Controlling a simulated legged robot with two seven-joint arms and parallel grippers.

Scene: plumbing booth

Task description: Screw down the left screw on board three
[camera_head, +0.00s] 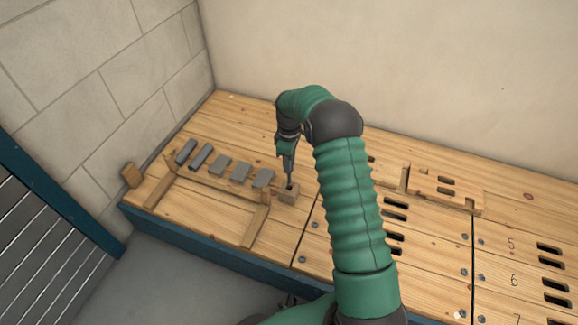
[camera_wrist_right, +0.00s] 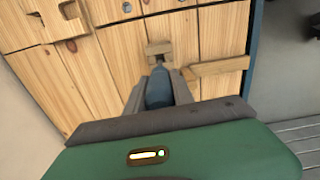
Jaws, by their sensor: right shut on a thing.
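My right gripper (camera_head: 287,152) points down over a small wooden block (camera_head: 287,195) and is shut on a screwdriver. In the right wrist view, the screwdriver's blue handle (camera_wrist_right: 158,88) sits between the fingers, and its shaft reaches the notched block (camera_wrist_right: 158,48). I cannot tell whether the tip is inside the block's hole or just above it. Screws (camera_head: 316,225) (camera_head: 302,259) show at the left ends of boards partly covered by my arm. The number three is not readable, as my arm hides part of that area. My left gripper is not clearly in view.
Several grey pieces (camera_head: 220,165) lie in a row behind a wooden frame (camera_head: 204,185) on the left. Slotted boards numbered 5 (camera_head: 511,243) and 6 (camera_head: 514,280) lie at the right. A wooden fixture (camera_head: 440,187) stands at the back right. Walls rise behind and left.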

